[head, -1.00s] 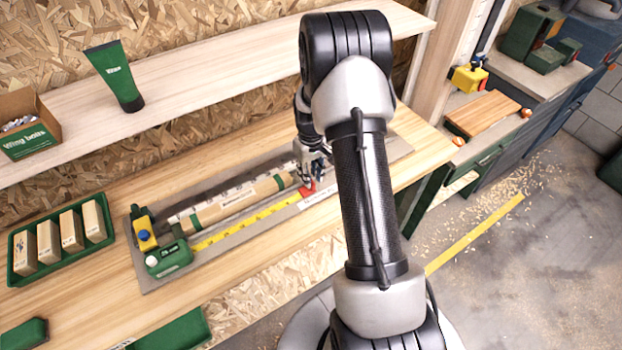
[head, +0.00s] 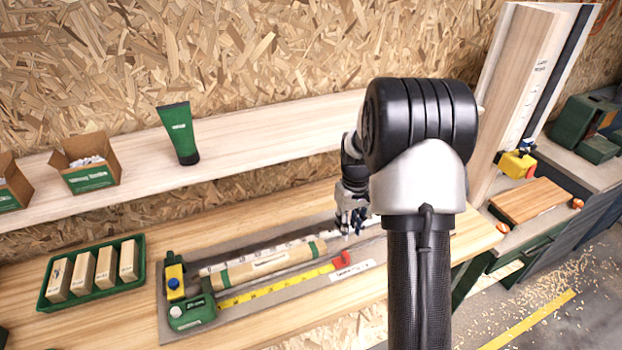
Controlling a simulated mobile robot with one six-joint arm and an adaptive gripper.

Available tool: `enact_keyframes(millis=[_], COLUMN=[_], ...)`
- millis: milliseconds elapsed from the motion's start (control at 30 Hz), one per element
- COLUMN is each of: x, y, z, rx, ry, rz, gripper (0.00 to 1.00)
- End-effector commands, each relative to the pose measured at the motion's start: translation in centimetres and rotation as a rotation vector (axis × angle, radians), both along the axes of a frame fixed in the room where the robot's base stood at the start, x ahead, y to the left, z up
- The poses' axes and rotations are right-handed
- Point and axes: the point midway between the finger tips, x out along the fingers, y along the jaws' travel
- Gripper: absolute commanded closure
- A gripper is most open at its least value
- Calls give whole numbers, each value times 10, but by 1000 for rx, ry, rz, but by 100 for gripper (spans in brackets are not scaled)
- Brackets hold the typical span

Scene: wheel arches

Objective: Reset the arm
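My arm stands upright right of the middle in the head view, with its large elbow joint raised above the shelf edge. My gripper (head: 350,222) hangs beyond the elbow, pointing down over the right part of a grey mat (head: 188,330). It is small and partly hidden by my arm, so I cannot tell if its fingers are open. Near it on the mat are a wooden piece with green bands (head: 265,264) and a green tape measure (head: 192,311) with its yellow tape (head: 270,290) drawn out to a red end (head: 341,261).
A green tray (head: 93,290) of wooden blocks stands left on the bench. The shelf above carries a green tube (head: 178,133) and an open box (head: 88,168). A tall wooden upright (head: 515,90) and a yellow tool (head: 517,164) are at right. Bench front left is largely clear.

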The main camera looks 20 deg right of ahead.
Motion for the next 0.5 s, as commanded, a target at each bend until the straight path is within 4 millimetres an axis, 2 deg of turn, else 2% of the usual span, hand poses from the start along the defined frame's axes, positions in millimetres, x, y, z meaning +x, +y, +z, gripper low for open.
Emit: enact_keyframes(millis=[133,233,367,500], x=[0,-1,-10,-35], y=[1,8,32,72], z=[1,13,51,100], rx=[-1,-5,-21,-36], ry=[-1,-13,-53,-111], rz=[0,2,8,15], gripper=[77,77,77,77])
